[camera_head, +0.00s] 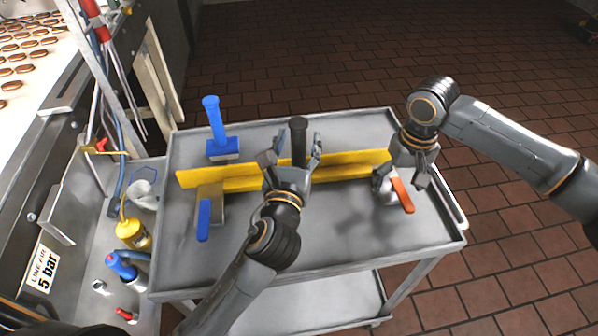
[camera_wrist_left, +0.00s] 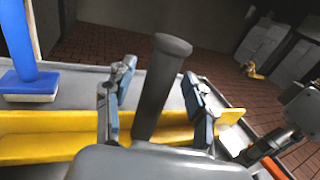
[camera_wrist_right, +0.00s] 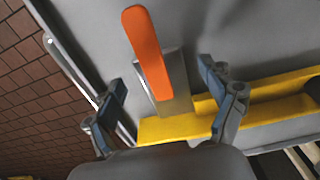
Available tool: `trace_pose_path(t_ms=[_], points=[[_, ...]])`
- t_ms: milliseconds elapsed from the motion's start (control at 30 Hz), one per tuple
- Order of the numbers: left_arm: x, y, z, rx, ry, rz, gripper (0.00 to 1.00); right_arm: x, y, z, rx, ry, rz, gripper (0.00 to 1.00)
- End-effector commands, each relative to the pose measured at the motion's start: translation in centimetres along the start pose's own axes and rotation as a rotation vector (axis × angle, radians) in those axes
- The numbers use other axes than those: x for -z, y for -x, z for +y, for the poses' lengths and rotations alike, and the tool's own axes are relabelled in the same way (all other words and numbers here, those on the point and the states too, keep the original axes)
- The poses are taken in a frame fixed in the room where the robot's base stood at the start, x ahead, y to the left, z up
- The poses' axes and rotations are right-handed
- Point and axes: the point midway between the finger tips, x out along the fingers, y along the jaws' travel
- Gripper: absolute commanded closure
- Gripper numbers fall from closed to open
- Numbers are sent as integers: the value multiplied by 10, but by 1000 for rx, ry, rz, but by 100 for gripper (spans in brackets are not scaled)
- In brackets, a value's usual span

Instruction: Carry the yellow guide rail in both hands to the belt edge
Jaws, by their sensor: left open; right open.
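The yellow guide rail (camera_head: 225,179) lies across the metal cart top (camera_head: 345,235). It also shows in the left wrist view (camera_wrist_left: 40,140) and the right wrist view (camera_wrist_right: 175,128). My left gripper (camera_head: 291,150) is open over the middle of the rail. A dark upright handle (camera_head: 299,135) stands between its fingers in the picture; contact cannot be told. My right gripper (camera_head: 400,182) is open at the rail's right end. In the right wrist view its fingers (camera_wrist_right: 160,82) are apart, with the rail's end low between them. The belt edge (camera_head: 62,80) is at upper left.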

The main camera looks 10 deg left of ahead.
Motion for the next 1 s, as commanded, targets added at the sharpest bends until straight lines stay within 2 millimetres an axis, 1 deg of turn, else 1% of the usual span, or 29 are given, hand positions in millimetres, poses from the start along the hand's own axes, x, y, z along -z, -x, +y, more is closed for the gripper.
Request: trace_pose_path(t_ms=[133,400,467,500,567,600,667,700,767,800,833,1000], points=[[0,-6,0,-1,-1,0,45,0,-6,0,-1,0,1,17],[0,-7,0,-1,0,1,45,0,-7,0,0,0,1,17],[0,-7,0,-1,0,1,57,0,-7,0,0,0,0,29],[0,-7,0,-1,0,1,65,0,-7,0,0,0,0,37],[0,-7,0,-1,0,1,78,0,-7,0,0,0,0,50],[0,-7,0,-1,0,1,86,0,-7,0,0,0,0,58],[0,-7,0,-1,0,1,98,0,-7,0,0,0,0,70],[0,-7,0,-1,0,1,100,0,-7,0,-1,0,-1,78],[0,-7,0,-1,0,0,100,-1,-8,0,-1,0,-2,90],[0,-7,0,-1,0,0,100,-1,-8,0,-1,0,-3,98],[0,-7,0,-1,1,0,100,-1,-9,0,-1,0,-4,100],[0,-7,1,-1,1,-1,100,-2,-11,0,-2,0,-8,100]])
